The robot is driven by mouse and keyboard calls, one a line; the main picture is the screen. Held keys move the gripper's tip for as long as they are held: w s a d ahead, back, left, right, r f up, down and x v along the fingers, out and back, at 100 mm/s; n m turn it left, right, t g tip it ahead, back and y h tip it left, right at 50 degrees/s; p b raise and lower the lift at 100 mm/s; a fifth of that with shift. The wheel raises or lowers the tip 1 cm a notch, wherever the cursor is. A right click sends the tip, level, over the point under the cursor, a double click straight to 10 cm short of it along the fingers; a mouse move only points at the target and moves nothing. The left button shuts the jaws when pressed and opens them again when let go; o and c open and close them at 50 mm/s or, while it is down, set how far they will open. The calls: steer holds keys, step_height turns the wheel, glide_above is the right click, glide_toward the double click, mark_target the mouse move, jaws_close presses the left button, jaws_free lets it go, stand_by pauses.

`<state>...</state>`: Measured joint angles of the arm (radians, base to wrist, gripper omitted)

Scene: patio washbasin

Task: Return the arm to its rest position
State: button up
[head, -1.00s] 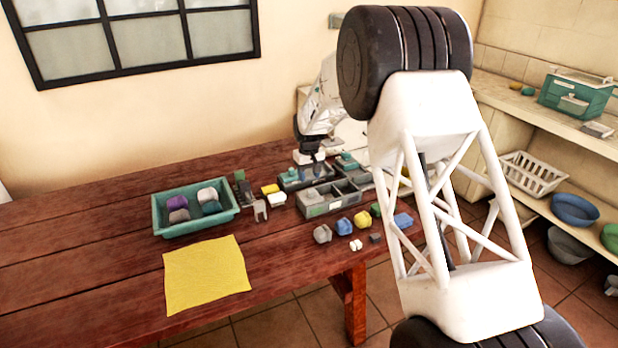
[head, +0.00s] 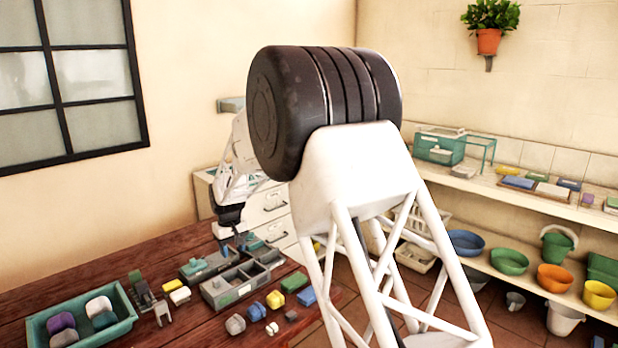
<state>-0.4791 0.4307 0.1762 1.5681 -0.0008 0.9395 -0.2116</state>
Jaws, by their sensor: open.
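My gripper (head: 228,238) shows small at the lower end of my white forearm, left of my large black elbow joint. It points down over the back of the wooden table (head: 150,258), above or just behind the grey compartment tray (head: 232,290). Its jaws are open, and I see nothing held between them. My own arm hides part of the table's right end and the area behind it.
A teal tray (head: 32,336) holding several blocks is at the table's left. Small coloured blocks lie near the grey tray. Shelves (head: 540,200) with bowls and buckets stand at right. A plant (head: 489,40) hangs on the wall.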

steer(key=s+d+r+m, duration=0.1)
steer(key=s+d+r, duration=0.55)
steer(key=d, duration=0.25)
steer(key=s+d+r+m+t, duration=0.1)
steer(key=s+d+r+m, duration=0.1)
steer(key=s+d+r, duration=0.45)
steer(key=s+d+r+m, duration=0.1)
steer(key=s+d+r, duration=0.3)
steer(key=s+d, duration=0.5)
steer(key=s+d+m, duration=0.1)
steer(key=s+d, duration=0.5)
steer(key=s, duration=0.4)
steer(key=s+d+f+m, duration=0.1)
steer(key=s+d, duration=0.5)
steer(key=s, duration=0.4)
steer(key=s+d+f+m+t, duration=0.1)
steer(key=s+d+m, duration=0.1)
steer(key=s+d, duration=0.4)
steer(key=s, duration=0.4)
steer(key=shift+d, duration=0.15)
